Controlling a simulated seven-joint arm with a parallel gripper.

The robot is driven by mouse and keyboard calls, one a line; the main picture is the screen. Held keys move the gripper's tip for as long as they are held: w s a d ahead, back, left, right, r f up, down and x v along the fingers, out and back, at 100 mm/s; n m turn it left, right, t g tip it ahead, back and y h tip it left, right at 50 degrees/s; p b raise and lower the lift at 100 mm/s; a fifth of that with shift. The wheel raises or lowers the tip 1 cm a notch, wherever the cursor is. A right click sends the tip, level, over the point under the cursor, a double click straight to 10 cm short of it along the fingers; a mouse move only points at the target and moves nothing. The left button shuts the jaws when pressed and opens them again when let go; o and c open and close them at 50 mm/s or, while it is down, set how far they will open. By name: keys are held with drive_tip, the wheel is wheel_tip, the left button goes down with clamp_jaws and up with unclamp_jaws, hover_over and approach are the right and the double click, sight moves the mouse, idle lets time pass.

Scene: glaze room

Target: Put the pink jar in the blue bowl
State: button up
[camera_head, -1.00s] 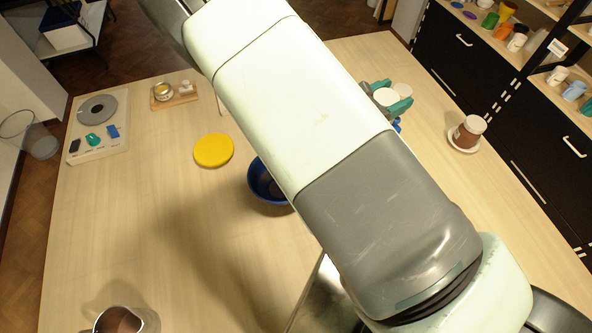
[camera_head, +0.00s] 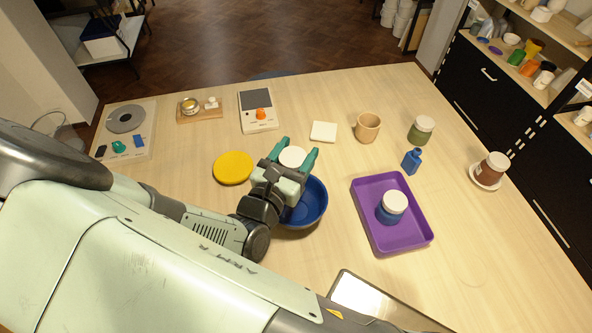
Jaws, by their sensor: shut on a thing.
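The blue bowl (camera_head: 313,207) stands near the middle of the table, partly covered by my gripper. My gripper (camera_head: 293,155) is at the bowl's far-left side in the picture, its green fingers shut on a jar with a white lid (camera_head: 292,156). Only the lid shows clearly. The jar's body is hidden behind the gripper, so I cannot see its pink colour. The held jar appears above the bowl's far rim, and I cannot tell its exact height.
A purple tray (camera_head: 421,238) holding a blue jar (camera_head: 390,208) is right of the bowl. A yellow disc (camera_head: 233,168) lies to the left. Behind are a white tile (camera_head: 324,131), a tan cup (camera_head: 368,127), a green jar (camera_head: 420,131) and a blue bottle (camera_head: 412,161).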

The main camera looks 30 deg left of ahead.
drive_tip(key=shift+f, duration=2.35)
drive_tip(key=shift+f, duration=0.4)
drive_tip(key=shift+f, duration=0.25)
drive_tip(key=o, duration=1.2)
